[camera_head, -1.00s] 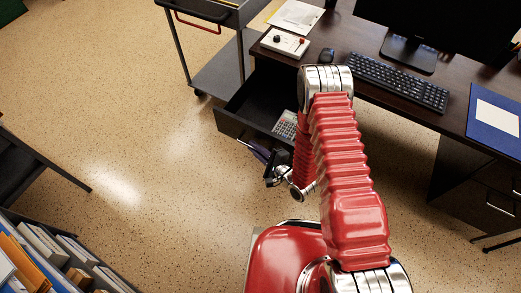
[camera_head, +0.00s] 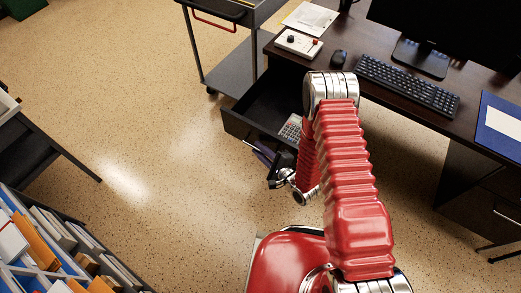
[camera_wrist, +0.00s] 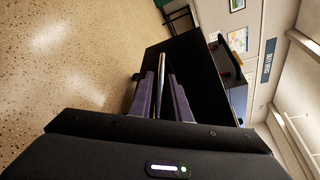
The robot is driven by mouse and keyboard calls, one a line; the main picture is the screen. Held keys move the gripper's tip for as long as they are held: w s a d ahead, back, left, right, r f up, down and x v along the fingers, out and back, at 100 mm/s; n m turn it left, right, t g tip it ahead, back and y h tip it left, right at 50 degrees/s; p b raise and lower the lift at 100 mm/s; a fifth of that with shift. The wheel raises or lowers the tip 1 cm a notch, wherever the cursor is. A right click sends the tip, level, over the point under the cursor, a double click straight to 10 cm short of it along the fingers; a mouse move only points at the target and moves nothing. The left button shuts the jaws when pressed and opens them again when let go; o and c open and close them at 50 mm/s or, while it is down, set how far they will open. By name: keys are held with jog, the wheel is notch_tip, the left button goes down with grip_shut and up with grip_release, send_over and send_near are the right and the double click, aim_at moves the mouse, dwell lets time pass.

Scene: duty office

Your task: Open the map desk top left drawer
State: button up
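The desk's left drawer (camera_head: 236,124) is pulled well out from under the desk top (camera_head: 352,88), and its dark inside shows. A calculator (camera_head: 291,127) lies in it, partly hidden by my arm. My gripper (camera_head: 262,152) is at the drawer's front face, low beside my arm. In the wrist view my gripper's two purple-grey fingers (camera_wrist: 164,98) stand on either side of the metal bar handle (camera_wrist: 162,70) and appear closed on it. The black drawer front (camera_wrist: 205,80) fills the area to the right of the fingers.
A grey trolley (camera_head: 228,75) stands close behind the drawer. The speckled floor between is clear.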

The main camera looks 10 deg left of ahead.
jog(key=shift+d, duration=0.15)
jog(key=shift+s+d+r, duration=0.15)
jog(key=shift+s+d, duration=0.15)
jog(key=shift+d, duration=0.15)
jog(key=v, duration=1.2)
jog(key=shift+s, duration=0.25)
jog(key=shift+d, duration=0.1)
